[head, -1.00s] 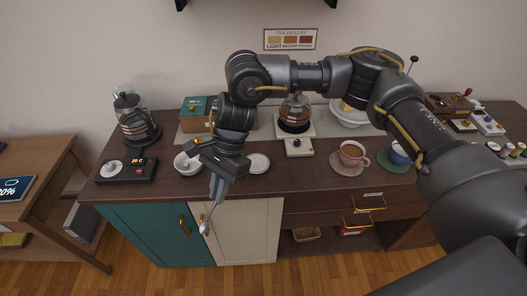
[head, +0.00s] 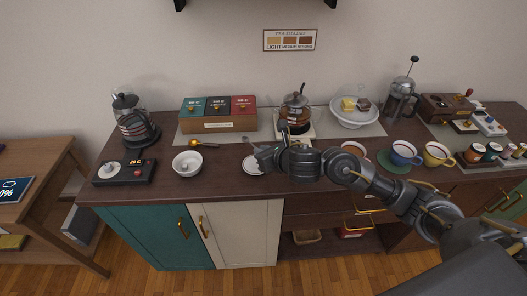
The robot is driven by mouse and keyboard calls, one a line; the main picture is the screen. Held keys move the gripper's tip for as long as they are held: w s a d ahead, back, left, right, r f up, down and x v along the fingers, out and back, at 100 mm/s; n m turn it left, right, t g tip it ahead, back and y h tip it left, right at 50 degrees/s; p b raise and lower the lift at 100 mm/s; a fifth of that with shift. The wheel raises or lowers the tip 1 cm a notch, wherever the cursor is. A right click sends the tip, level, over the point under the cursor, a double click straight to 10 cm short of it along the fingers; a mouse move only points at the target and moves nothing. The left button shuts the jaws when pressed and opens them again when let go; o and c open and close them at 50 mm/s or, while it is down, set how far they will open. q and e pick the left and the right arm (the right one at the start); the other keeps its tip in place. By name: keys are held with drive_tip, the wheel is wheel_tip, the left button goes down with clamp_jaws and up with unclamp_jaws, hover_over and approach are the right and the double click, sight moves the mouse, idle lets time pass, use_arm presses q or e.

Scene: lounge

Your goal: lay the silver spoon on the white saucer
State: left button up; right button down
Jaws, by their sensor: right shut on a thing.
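The white saucer (head: 250,167) lies on the dark wood counter, right of a white bowl. My right gripper (head: 259,151) is over the saucer's back right part and hides some of it. It is shut on the silver spoon (head: 246,140), whose small visible end sticks out to the upper left of the fingers. The rest of the spoon is hidden by the gripper. I cannot tell whether the spoon touches anything below. My left gripper is not in view.
A white bowl (head: 187,164) and a gold spoon (head: 204,144) lie to the left. A tea box (head: 218,117) and a glass teapot (head: 295,113) stand behind.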

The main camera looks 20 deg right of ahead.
drive_tip(key=shift+d+f, duration=0.1)
drive_tip(key=shift+d, duration=0.1)
drive_tip(key=shift+f, duration=0.15)
drive_tip(key=shift+f+b, duration=2.4)
drive_tip(key=shift+f, duration=0.2)
drive_tip(key=c, duration=1.4)
unclamp_jaws()
drive_tip(key=shift+c, duration=0.2)
drive_tip(key=p+v, duration=0.3)
drive_tip(key=v, duration=0.7)
drive_tip(key=shift+s+r, duration=0.2)
drive_tip(key=shift+s, duration=0.2)
